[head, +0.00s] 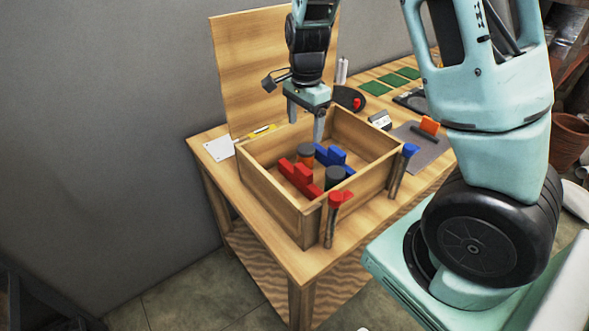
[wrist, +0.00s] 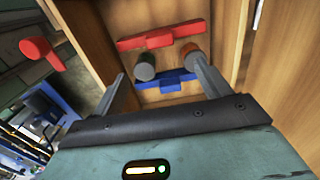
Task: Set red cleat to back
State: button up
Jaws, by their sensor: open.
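The red cleat (head: 300,177), a stepped red bar, lies inside the wooden box (head: 272,189) towards its front left side. It also shows whole in the wrist view (wrist: 160,36). A similar blue bar (head: 335,159) lies across the box. It is nearest my fingers in the wrist view (wrist: 165,84). A grey cylinder (wrist: 145,68) and an orange-brown cylinder (wrist: 188,52) stand between the two bars. My gripper (head: 305,130) is open and empty above the box's back part, fingers pointing down. In the wrist view its fingers (wrist: 160,75) flank the blue bar without visible contact.
A red-topped post (head: 334,212) and a blue-topped post (head: 402,172) stand outside the box's front and right sides. A tall wooden board (head: 262,62) rises behind. An orange block (head: 429,126) and green squares (head: 392,81) lie farther right on the table.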

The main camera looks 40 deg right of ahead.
aim_at(303, 169)
notch_tip(303, 169, down, 15)
jog(key=shift+f+p, duration=0.2)
jog(key=shift+p, duration=0.2)
jog(key=shift+a, duration=0.1)
jog(key=c, duration=1.4)
jog(key=a+p, duration=0.1)
jog(key=a, duration=0.5)
jog(key=shift+s+a, duration=0.15)
jog(key=shift+a, duration=0.2)
jog(key=o, duration=1.4)
jog(key=shift+r, duration=0.15)
notch_tip(303, 169, up, 17)
jog(key=shift+r, duration=0.1)
